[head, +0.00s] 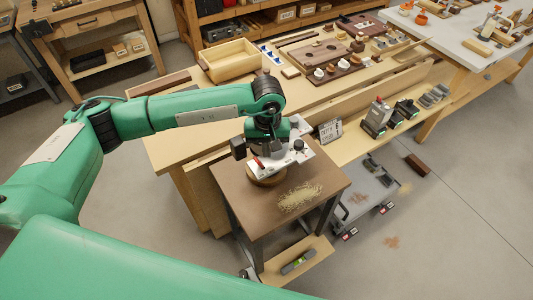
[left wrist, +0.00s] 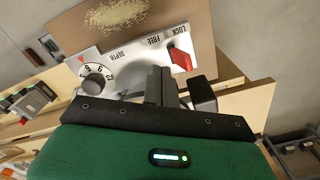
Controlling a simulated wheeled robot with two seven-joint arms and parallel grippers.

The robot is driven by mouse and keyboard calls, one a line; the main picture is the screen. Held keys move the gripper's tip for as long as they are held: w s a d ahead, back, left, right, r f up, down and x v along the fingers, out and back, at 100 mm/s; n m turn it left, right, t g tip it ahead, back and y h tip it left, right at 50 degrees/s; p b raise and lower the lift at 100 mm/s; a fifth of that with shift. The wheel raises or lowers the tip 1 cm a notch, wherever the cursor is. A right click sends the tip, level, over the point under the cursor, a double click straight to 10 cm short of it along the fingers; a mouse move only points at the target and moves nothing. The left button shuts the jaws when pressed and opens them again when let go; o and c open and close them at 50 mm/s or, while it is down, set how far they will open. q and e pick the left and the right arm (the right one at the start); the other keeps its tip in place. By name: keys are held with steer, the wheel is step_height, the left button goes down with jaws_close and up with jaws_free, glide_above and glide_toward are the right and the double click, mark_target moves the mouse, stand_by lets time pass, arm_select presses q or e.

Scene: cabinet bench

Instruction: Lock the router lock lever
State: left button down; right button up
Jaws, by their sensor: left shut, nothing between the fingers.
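The router's white faceplate (left wrist: 125,65) carries a dial marked DEPTH and a red lock lever (left wrist: 181,54) beside the printed words LOCK and FREE. Which word the lever points at is hard to tell. In the head view the router (head: 300,157) stands on a small brown table, with the red lever (head: 259,162) on its left side. My left gripper (left wrist: 160,80) is shut and empty, its fingertips just short of the lever; contact cannot be made out. In the head view the left gripper (head: 262,142) is over the router. My right gripper is not in view.
Pale shavings (head: 300,197) lie on the small table (head: 235,195). A long workbench (head: 180,140) behind it holds a wooden box (head: 229,61) and several tools. The floor at right is mostly clear.

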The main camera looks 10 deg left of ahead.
arm_select(q)
steer(key=shift+w+d+r, duration=0.2)
steer(key=shift+r, duration=0.4)
step_height(320, 180, up, 7)
steer(key=shift+p, duration=0.45)
stand_by(0.5)
